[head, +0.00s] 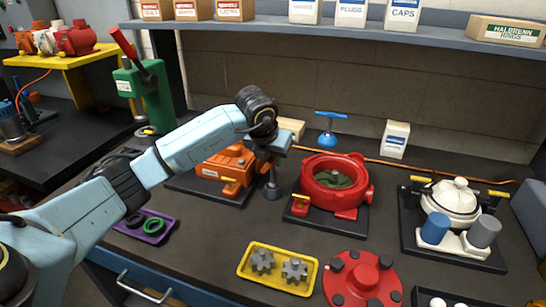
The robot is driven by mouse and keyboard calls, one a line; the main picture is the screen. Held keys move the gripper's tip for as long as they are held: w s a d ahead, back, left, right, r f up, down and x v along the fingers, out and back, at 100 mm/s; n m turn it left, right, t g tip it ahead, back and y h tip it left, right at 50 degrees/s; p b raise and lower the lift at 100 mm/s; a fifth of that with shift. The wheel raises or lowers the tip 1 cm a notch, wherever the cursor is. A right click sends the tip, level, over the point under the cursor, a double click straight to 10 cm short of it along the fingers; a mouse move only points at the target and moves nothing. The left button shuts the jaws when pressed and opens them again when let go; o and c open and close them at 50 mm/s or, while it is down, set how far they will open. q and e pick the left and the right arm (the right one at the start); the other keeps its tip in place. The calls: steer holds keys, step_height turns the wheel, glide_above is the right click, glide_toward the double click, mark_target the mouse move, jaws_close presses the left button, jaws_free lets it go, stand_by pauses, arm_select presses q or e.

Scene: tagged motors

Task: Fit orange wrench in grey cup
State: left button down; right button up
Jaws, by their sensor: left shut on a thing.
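My left gripper (272,168) is above the bench, between the orange motor (228,166) and the red round housing (337,210). It is shut on a tool with a dark grey shaft and socket-like end (272,191) that points down. The upper part of the tool is hidden by the gripper, and I cannot see any orange on it. The grey cup (484,232) stands at the right on a white holder, beside a blue cup (434,228). The gripper is well to the left of the grey cup. My right gripper is not in view.
A blue T-handle tool (331,128) stands behind the red housing. A white lidded pot (450,200) is behind the cups. A yellow tray (277,285) with grey gears and a red flange (362,280) lie in front. A white box (395,138) stands at the back.

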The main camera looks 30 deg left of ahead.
arm_select(q)
steer(key=shift+f, duration=0.35)
steer(key=c, duration=1.3)
jaws_free()
steer(key=shift+r, duration=0.1)
steer(key=shift+r+p, duration=1.8)
steer(key=shift+r, duration=1.15)
steer(key=v, duration=1.3)
steer(key=shift+s+r, duration=0.15)
